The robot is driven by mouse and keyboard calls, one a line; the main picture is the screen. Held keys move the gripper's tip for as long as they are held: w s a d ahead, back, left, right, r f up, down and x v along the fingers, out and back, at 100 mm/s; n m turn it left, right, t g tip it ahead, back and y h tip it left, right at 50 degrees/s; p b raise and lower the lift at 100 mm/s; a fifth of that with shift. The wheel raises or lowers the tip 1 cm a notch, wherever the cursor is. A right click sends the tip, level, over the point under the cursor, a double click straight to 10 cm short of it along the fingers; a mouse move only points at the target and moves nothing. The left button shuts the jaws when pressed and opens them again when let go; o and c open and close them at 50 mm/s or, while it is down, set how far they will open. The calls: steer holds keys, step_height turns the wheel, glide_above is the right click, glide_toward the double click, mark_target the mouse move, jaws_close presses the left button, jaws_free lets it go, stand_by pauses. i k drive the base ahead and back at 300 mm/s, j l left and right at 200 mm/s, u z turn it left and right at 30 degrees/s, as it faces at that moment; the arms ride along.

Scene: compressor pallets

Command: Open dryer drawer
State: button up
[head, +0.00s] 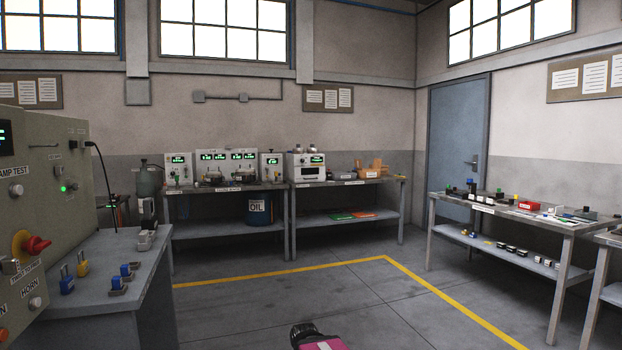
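A black and pink part, which seems to be my arm, shows at the bottom edge of the head view. My gripper's fingers are not in view. The unit is far across the room from me, and nothing touches its front.
The far bench (345,184) also holds orange items (373,167). A bench with instruments (225,188) stands left of it, with a blue oil drum (259,210) below. A grey control panel (45,200) is close at left. A parts table (520,222) is at right. The middle floor is clear.

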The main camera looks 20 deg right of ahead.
mark_target(302, 174)
steer(key=i+z, duration=0.2)
steer(key=z, duration=0.2)
steer(key=i, duration=3.6)
steer(key=i+l, duration=0.1)
steer(key=i, duration=1.75)
steer(key=j+u, duration=0.05)
steer(key=j, duration=0.05)
